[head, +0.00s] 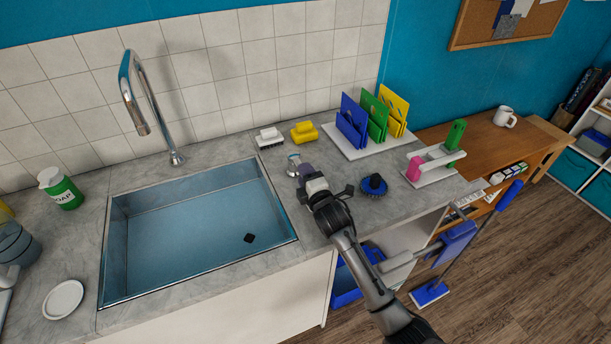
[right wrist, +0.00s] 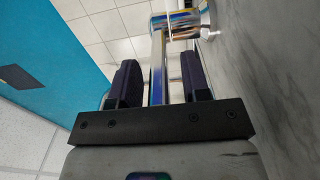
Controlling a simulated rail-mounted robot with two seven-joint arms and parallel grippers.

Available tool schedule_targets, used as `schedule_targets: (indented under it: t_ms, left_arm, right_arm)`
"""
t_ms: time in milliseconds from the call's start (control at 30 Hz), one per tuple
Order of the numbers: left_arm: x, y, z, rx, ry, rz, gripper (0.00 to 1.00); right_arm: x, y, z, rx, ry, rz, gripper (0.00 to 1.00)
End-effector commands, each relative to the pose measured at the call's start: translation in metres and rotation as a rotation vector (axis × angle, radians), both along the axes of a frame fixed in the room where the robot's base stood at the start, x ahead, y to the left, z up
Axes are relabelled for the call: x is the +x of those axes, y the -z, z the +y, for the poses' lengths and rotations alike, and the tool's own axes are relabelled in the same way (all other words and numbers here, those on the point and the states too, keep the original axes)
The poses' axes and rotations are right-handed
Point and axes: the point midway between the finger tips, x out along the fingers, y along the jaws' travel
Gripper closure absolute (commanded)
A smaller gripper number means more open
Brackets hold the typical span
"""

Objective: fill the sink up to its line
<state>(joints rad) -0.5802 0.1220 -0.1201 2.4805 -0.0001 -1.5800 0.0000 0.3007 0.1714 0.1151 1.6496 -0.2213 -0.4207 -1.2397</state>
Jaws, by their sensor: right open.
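The steel sink (head: 190,232) is set in the grey counter at left, with a small dark square on its floor. I cannot make out a fill line or tell whether water stands in it. The chrome spout (head: 140,95) rises behind it; no stream shows. A small chrome tap lever (head: 292,158) stands on the counter right of the sink. My right gripper (head: 304,171) is at this lever. In the right wrist view, its open fingers (right wrist: 160,82) stand either side of the lever's chrome rod (right wrist: 158,62), with gaps showing. My left gripper is not in view.
A green soap bottle (head: 61,188) and white dish (head: 63,300) are left of the sink. Brushes (head: 269,137), a yellow sponge-like block (head: 304,132), a blue round brush (head: 374,185) and a rack of coloured boards (head: 376,140) surround my right gripper's area.

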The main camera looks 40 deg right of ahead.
Motion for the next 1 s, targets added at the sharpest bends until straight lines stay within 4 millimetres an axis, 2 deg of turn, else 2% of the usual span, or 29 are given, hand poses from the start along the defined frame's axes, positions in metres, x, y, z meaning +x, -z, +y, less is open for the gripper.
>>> schedule_targets:
  t_ms: [67, 467, 800, 1000]
  left_arm:
    - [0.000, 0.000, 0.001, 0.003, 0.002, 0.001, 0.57]
    - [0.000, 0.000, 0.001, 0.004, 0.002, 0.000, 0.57]
    - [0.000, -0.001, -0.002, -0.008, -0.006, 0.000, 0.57]
    - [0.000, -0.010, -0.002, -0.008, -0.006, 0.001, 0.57]
  right_arm:
    - [0.000, 0.000, 0.000, 0.000, 0.000, 0.000, 0.61]
    - [0.000, 0.000, 0.000, 0.000, 0.000, 0.000, 1.00]
    - [0.000, 0.000, 0.000, -0.001, -0.002, 0.000, 1.00]
    - [0.000, -0.004, -0.006, -0.011, -0.062, -0.003, 1.00]
